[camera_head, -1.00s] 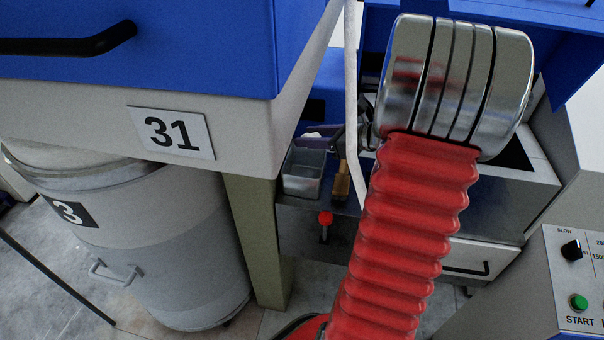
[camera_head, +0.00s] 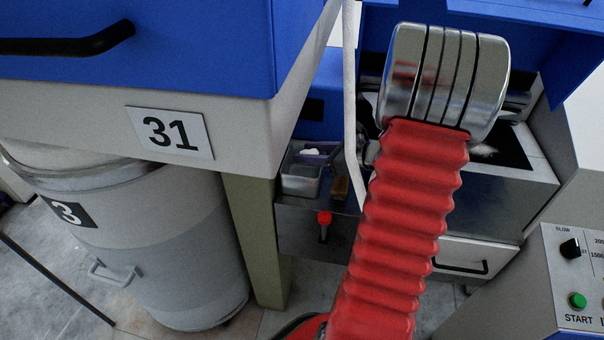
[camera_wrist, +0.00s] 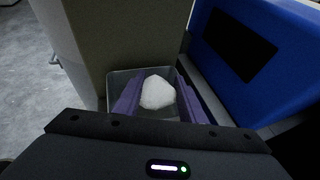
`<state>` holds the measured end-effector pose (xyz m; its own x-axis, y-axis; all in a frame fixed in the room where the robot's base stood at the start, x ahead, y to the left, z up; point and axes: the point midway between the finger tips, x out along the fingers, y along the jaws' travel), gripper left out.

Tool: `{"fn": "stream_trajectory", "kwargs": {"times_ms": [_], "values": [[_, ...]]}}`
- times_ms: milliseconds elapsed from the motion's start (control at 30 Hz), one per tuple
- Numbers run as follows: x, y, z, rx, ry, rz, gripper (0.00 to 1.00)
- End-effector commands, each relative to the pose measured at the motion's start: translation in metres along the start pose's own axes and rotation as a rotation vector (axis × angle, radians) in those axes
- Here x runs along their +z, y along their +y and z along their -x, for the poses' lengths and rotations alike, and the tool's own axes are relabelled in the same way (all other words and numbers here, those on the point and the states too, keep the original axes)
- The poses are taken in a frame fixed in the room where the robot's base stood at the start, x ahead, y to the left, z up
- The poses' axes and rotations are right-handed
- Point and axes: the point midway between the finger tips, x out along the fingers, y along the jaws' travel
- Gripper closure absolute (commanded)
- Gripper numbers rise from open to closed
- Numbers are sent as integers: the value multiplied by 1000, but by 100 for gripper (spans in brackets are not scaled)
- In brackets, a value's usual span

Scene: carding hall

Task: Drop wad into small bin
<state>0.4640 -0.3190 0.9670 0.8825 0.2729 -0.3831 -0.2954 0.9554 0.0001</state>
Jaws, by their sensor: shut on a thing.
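The wad is a white, rounded tuft (camera_wrist: 157,92), held between the purple fingers of my gripper (camera_wrist: 158,88). The small bin is a grey open metal box (camera_wrist: 113,80); in the wrist view its walls frame the wad and fingers. In the head view, the small bin (camera_head: 300,186) sits on a ledge beside the olive post. The wad (camera_head: 310,152) and my gripper (camera_head: 318,153) show at its opening there. How far the wad is above the bin floor is not clear. My arm hides part of the area to the right.
A wooden-handled tool (camera_head: 340,187) stands just right of the bin. A red knob (camera_head: 324,218) is below it. The olive post (camera_head: 256,240) and a blue machine housing (camera_wrist: 245,60) stand close by. A large grey can (camera_head: 180,250) is at left.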

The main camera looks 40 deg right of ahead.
Motion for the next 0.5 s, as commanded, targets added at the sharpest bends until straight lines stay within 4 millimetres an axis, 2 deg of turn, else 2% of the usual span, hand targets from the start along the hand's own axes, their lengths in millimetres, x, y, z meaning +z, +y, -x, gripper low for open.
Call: {"fn": "stream_trajectory", "kwargs": {"times_ms": [67,300,500], "values": [[0,0,0,0,0,0,59],[0,0,0,1,0,0,42],[0,0,0,1,0,0,41]]}}
